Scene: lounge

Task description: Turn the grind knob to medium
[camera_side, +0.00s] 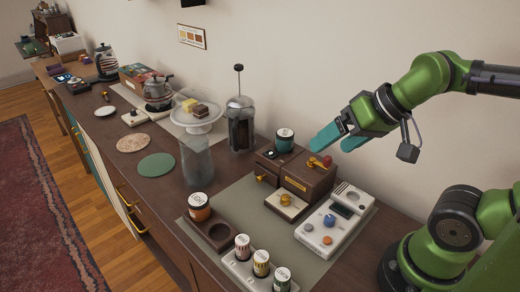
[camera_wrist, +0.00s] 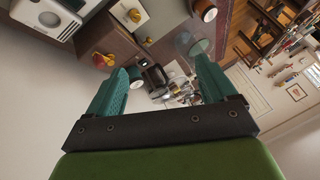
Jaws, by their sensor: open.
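In the side view, a white plate with a yellow knob (camera_side: 286,199) lies on the grey-green mat. Behind it is a wooden box (camera_side: 306,181) with a yellow label and a red-and-brass knob (camera_side: 320,161) on top. A white console (camera_side: 335,222) with a dark display, a blue knob (camera_side: 327,239) and an orange button stands to the right. I cannot tell which knob is the grind knob. My gripper (camera_side: 331,145) is open and empty, above and behind the wooden box. In the wrist view, the red-and-brass knob (camera_wrist: 101,59) shows left of my open fingers.
A dark jar (camera_side: 285,140) stands beside the wooden box. A French press (camera_side: 240,122) and a glass stand with cake (camera_side: 198,125) are to the left. A rack with several labelled jars (camera_side: 255,272) is at the front. The wall is close behind.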

